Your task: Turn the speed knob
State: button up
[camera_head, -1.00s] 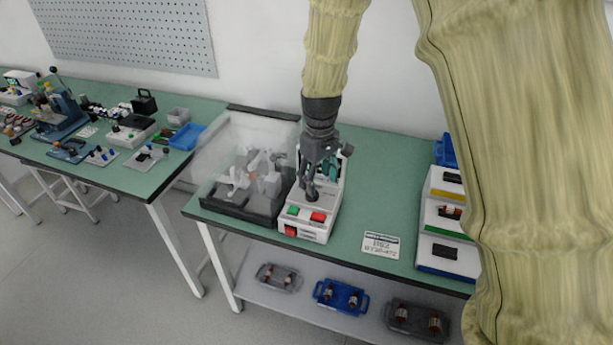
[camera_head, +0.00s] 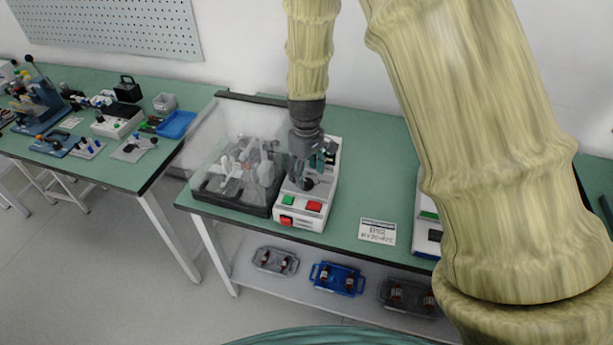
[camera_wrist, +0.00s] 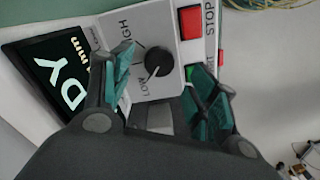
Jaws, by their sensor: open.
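The speed knob (camera_wrist: 158,63) is a round black dial with a white pointer line, between the words LOW and HIGH on a light grey panel. It sits on the white control box (camera_head: 319,201), where the knob is a dark spot (camera_head: 308,184) below my gripper. My gripper (camera_head: 311,172) points down over the box. In the wrist view its teal-padded fingers (camera_wrist: 160,80) are apart, one on each side of the knob. I cannot tell whether they touch it. A red STOP button (camera_wrist: 190,22) and a partly hidden green button (camera_wrist: 190,73) are beside the knob.
A clear-covered dark tray (camera_head: 236,197) stands close on the left of the box. A white label card (camera_head: 377,231) lies to the right on the green bench. A lit display (camera_wrist: 62,70) is beside the knob. Coloured trays (camera_head: 337,278) are on the lower shelf.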

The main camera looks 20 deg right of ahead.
aim_at(307, 182)
jog(key=shift+f+p, duration=0.35)
jog(key=shift+f, duration=1.3)
jog(key=shift+f, duration=0.1)
jog(key=shift+c, duration=0.2)
jog(key=c, duration=1)
